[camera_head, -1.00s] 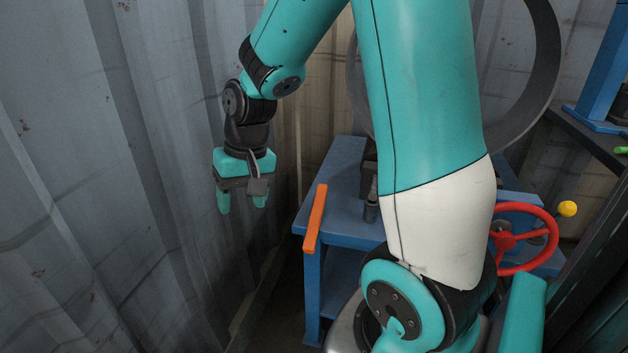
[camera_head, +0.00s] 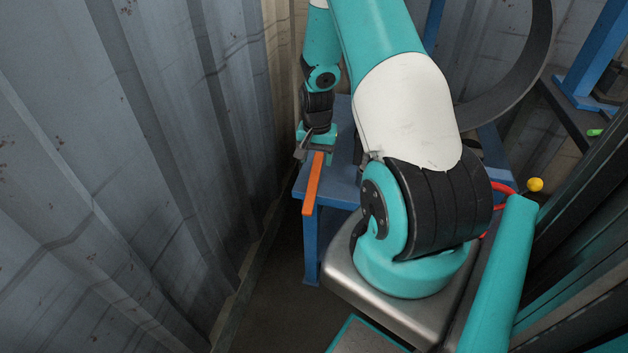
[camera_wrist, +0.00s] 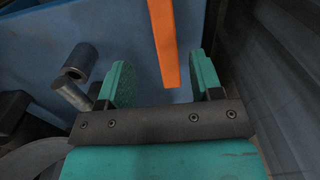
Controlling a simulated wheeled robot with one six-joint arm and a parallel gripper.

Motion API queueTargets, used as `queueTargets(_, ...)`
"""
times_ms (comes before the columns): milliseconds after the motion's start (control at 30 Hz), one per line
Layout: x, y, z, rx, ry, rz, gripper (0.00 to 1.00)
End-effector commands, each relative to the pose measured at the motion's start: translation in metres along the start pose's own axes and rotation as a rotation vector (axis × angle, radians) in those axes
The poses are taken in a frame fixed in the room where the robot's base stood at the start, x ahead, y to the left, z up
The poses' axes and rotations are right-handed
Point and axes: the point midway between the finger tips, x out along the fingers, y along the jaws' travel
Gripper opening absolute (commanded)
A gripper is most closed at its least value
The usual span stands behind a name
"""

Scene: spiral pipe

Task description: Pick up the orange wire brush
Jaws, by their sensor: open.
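The orange wire brush (camera_head: 313,183) lies along the left edge of the blue table (camera_head: 340,188), its near end sticking out at the front corner. In the wrist view the orange brush (camera_wrist: 164,40) runs from the top edge down to between my two teal fingers. My gripper (camera_head: 318,155) is at the brush's far end in the head view. In the wrist view my gripper (camera_wrist: 158,82) is open, with a gap on both sides of the brush. I cannot tell the height between fingers and brush. The bristles are not visible.
A grey metal cylinder (camera_wrist: 78,62) stands left of my fingers in the wrist view. A corrugated metal wall (camera_head: 150,150) rises on the left. A red wheel (camera_head: 500,190) with a yellow knob (camera_head: 535,185) is at the right. A large grey ring (camera_head: 520,85) stands behind.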

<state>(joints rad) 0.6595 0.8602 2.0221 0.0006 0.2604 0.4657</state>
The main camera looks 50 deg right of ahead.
Motion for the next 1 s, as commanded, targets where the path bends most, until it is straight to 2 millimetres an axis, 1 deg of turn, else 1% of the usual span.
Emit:
queueTargets(33,0.01,0.0,0.0,0.0,-0.002,0.001,0.6)
queueTargets(100,0.018,0.0,0.0,-0.001,-0.001,0.0,0.6)
queueTargets(267,0.028,-0.001,0.0,-0.001,0.001,-0.001,0.6)
queueTargets(333,0.035,-0.002,0.002,-0.002,-0.002,0.0,0.6)
queueTargets(500,0.061,-0.006,0.006,-0.002,-0.002,0.001,0.6)
queueTargets(600,0.073,-0.006,0.005,-0.001,0.0,0.0,0.6)
queueTargets(700,0.078,-0.006,0.005,-0.001,0.0,0.0,0.6)
queueTargets(900,0.078,-0.006,0.005,-0.001,0.001,-0.001,0.6)
queueTargets(967,0.078,-0.006,0.005,-0.001,0.001,-0.001,0.46)
queueTargets(1000,0.078,-0.006,0.005,-0.001,0.001,-0.001,0.37)
